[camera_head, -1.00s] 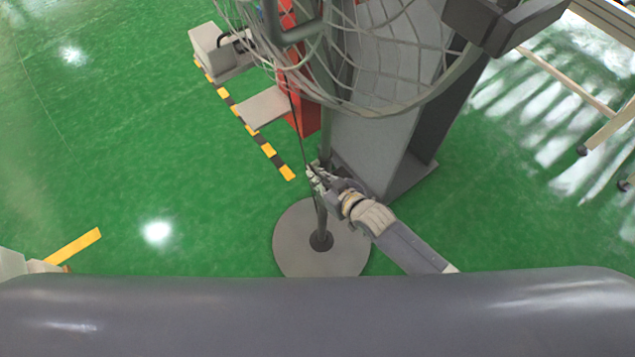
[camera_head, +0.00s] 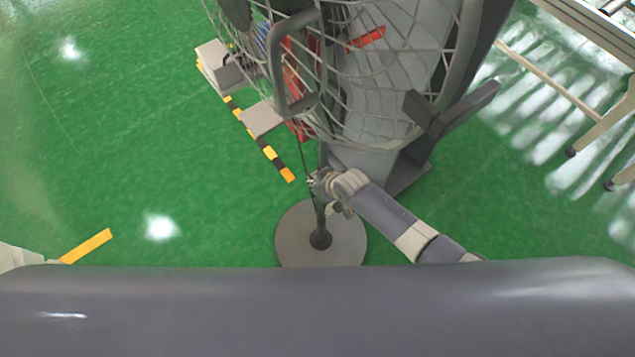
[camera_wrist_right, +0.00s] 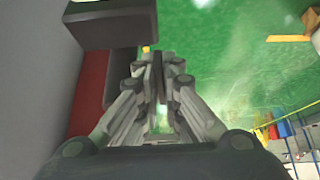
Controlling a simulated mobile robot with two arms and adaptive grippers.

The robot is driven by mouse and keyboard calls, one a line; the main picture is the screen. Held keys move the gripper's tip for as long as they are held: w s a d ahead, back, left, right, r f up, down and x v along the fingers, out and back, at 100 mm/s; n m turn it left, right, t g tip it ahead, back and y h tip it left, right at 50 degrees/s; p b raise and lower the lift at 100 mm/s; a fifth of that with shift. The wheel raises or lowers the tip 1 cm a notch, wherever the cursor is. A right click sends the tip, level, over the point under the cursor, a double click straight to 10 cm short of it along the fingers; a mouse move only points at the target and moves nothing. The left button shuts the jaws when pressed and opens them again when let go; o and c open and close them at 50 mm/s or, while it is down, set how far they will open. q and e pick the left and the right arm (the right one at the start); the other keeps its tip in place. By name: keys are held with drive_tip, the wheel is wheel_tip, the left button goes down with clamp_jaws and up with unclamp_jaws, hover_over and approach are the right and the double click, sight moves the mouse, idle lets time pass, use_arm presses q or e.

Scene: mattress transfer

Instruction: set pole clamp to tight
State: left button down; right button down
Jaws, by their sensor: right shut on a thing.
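A standing fan with a wire cage (camera_head: 390,75) rises on a thin pole (camera_head: 321,215) from a round grey base (camera_head: 290,240) in the head view. My right gripper (camera_head: 315,182) is at the pole, above the base, where the pole clamp is. The clamp is small and mostly hidden by the gripper. In the right wrist view the gripper's fingers (camera_wrist_right: 155,75) are closed together on a narrow dark part, seemingly the clamp's handle; its exact setting cannot be told. My left gripper is not in view.
A grey cabinet-like structure (camera_head: 405,175) stands behind the fan. A black-and-yellow floor strip (camera_head: 262,143) and a grey box (camera_head: 213,62) are at the upper left. A table frame (camera_head: 605,135) is at the right.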

idle(0.3)
drive_tip(key=c, duration=2)
unclamp_jaws()
drive_tip(key=shift+c, duration=0.2)
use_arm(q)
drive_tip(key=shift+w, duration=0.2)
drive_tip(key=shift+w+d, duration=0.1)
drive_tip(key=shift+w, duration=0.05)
use_arm(e)
drive_tip(key=shift+r, duration=0.1)
drive_tip(key=v, duration=1.1)
drive_tip(key=shift+d+r, duration=0.2)
drive_tip(key=shift+r, duration=0.15)
drive_tip(key=shift+s, duration=0.1)
